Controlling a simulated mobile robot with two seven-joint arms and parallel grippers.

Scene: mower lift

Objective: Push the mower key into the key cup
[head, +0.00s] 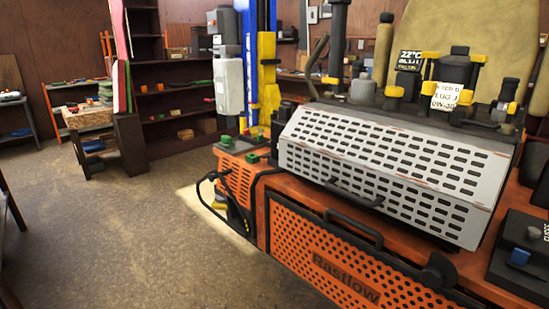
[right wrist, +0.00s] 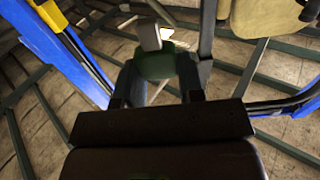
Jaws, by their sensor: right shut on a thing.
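In the right wrist view my right gripper (right wrist: 157,78) has its dark fingers closed on the sides of a green piece (right wrist: 155,62). A grey bar (right wrist: 150,36) shows just beyond it. The green piece looks like the head of the mower key, but its tip is hidden and I cannot tell for sure. I cannot make out the key cup in either view. Neither gripper shows in the head view, and my left gripper is in no view.
An orange cabinet (head: 310,262) with a white slotted cover (head: 385,165) stands at the right in the head view. A black box (head: 524,240) with a blue knob (head: 519,256) is at its right end. A blue post (head: 249,50) rises behind.

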